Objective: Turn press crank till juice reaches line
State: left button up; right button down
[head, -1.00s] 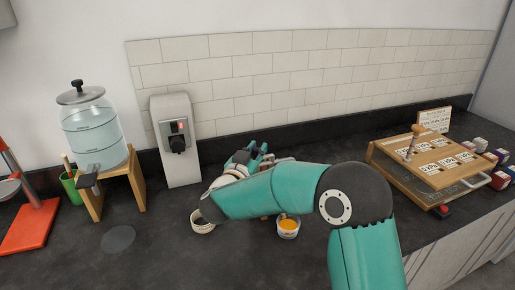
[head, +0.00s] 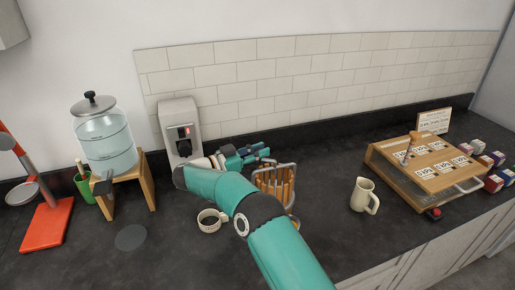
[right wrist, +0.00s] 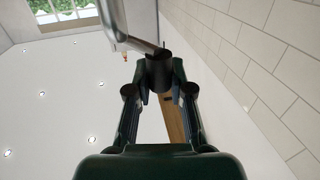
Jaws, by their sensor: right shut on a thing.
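The press (head: 275,185), a basket of orange-brown slats in a metal frame, stands on the dark counter, partly behind my right arm. My right gripper (head: 258,153) is at the top of the press, on its far left side. In the right wrist view my right gripper (right wrist: 158,88) is shut on a dark cylindrical grip (right wrist: 158,72), apparently the crank handle, with a metal bar (right wrist: 128,32) beside it. A light cup (head: 294,221) peeks out below the press; its juice and any line are hidden by my arm. My left gripper is not in view.
A cream mug (head: 209,222) stands left of my forearm, and a cream jug (head: 363,196) to the right. A wooden board with cards (head: 430,172) is at the right. A glass dispenser (head: 106,140), grey wall-side machine (head: 180,118) and red stand (head: 47,227) are at the left.

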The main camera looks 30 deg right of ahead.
jog(key=shift+w+r+g, duration=0.1)
jog(key=shift+w+g, duration=0.05)
jog(key=shift+g, duration=0.15)
jog(key=c, duration=1)
grip_release()
jog(key=shift+w+a, duration=0.15)
jog(key=shift+a, duration=1.7)
jog(key=shift+w+a, duration=0.1)
jog(key=shift+a, duration=1.75)
